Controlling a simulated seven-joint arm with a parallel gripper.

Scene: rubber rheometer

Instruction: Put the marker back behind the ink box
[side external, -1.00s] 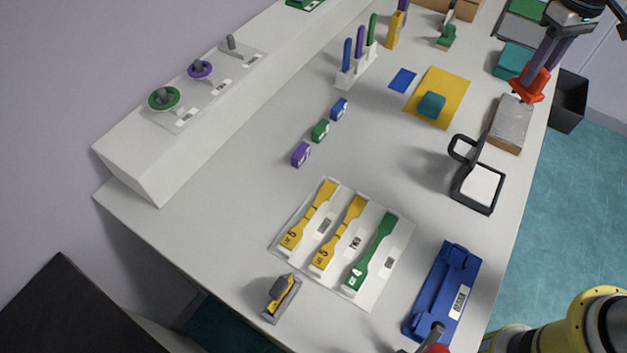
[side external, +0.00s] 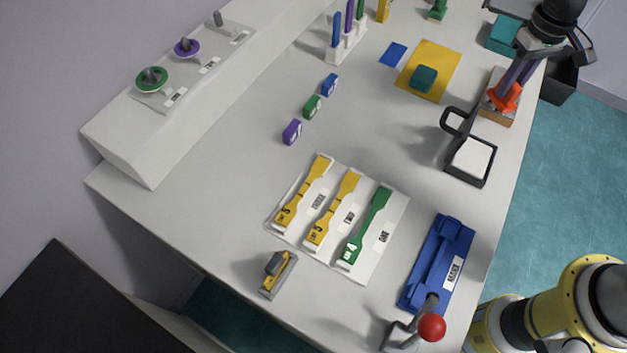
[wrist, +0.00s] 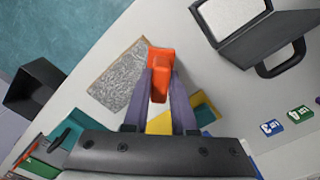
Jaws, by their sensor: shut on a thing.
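My gripper (side external: 510,83) is shut on an orange-red piece (side external: 505,98), probably the marker. In the side view it is over the grey speckled block with brown sides (side external: 495,117); whether they touch I cannot tell. The wrist view shows the orange-red piece (wrist: 160,57) between my purple fingers, overlapping the block's edge. A black open box with a white pad (side external: 472,160), probably the ink box, stands in front of the block, with a looped black handle at its upper left. It also shows at the top of the wrist view (wrist: 230,15).
A yellow sheet with a teal block (side external: 422,78) lies left of my gripper. A black bin (side external: 558,80) is beyond the table edge at right. Small blue, green and purple boxes (side external: 312,107) stand mid-table. The table between them and the black box is clear.

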